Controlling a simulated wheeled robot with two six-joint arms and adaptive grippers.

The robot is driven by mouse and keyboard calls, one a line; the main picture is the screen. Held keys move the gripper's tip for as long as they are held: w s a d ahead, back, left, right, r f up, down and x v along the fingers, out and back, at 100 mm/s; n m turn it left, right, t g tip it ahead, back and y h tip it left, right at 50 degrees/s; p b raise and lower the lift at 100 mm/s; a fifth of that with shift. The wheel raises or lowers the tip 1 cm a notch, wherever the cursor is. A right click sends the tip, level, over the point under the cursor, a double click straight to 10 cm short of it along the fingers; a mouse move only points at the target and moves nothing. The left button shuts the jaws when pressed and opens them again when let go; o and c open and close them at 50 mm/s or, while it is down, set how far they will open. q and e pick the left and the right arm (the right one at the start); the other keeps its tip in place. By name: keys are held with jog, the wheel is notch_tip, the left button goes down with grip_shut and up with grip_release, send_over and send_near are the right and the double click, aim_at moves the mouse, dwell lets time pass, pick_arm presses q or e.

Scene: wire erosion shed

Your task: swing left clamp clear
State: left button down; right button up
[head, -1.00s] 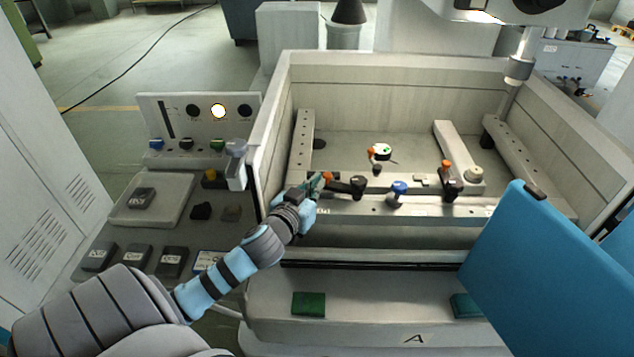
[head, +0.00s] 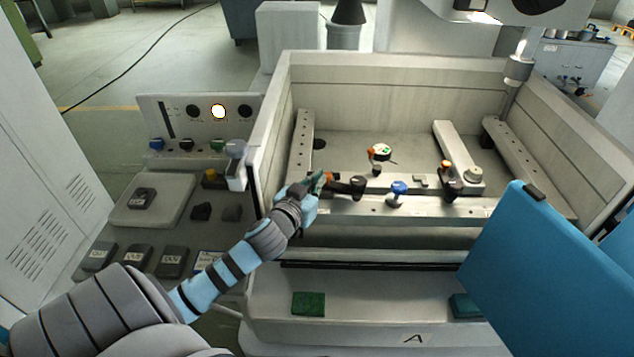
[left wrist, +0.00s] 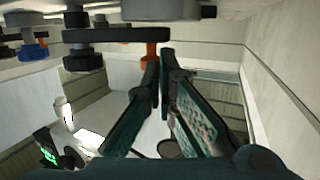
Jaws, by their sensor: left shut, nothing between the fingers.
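The left clamp (head: 345,184) is a dark bar with an orange tip and a black knob, on the front rail (head: 430,208) of the machine tank. It lies roughly along the rail, its orange tip pointing left. My left gripper (head: 318,182) is shut and empty at that tip. In the left wrist view the clamp's dark bar (left wrist: 115,35) and orange tip show just left of the closed fingertips (left wrist: 163,62); I cannot tell if they touch. The right clamp (head: 448,180), also orange-tipped, stands farther right on the rail. My right gripper is not in view.
A blue-handled knob (head: 398,190) stands on the rail between the clamps. The tank's left wall (head: 272,130) rises close to my left arm. A blue panel (head: 545,270) fills the lower right.

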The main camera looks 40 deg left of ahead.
pick_arm(q)
jog(key=shift+w+a, duration=0.15)
jog(key=shift+w, duration=0.05)
jog(key=shift+w+a+p, duration=0.3)
jog(key=shift+w+a, duration=0.1)
jog(key=shift+w, duration=0.2)
jog(key=shift+w+a+p, duration=0.25)
jog(key=shift+w+a, duration=0.1)
jog(key=shift+w, duration=0.2)
jog(key=shift+r+p+x, duration=0.15)
jog(key=shift+x, duration=0.8)
jog(key=shift+r+p+x, duration=0.15)
jog(key=shift+x, duration=0.75)
jog(key=shift+w, duration=0.15)
jog(key=shift+d, duration=0.1)
